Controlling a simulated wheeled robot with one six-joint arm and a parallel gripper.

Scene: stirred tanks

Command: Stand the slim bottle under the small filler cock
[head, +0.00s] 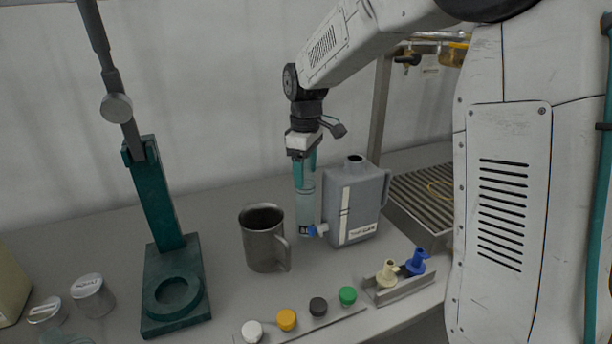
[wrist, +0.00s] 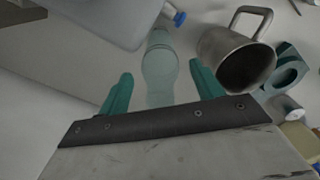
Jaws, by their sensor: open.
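A slim, clear bluish bottle (head: 306,208) stands upright on the bench, beside the grey can. In the wrist view the bottle (wrist: 160,62) lies between the two teal fingers. My gripper (head: 303,178) points down at the bottle's upper part; in the wrist view my gripper (wrist: 160,78) is open, with a finger on each side. A small cock with a dark handle (head: 408,60) shows at the upper right, above a slatted drain tray (head: 430,192); my arm partly hides that area. I cannot tell whether it is the small filler cock.
A green stand (head: 172,270) is further left.

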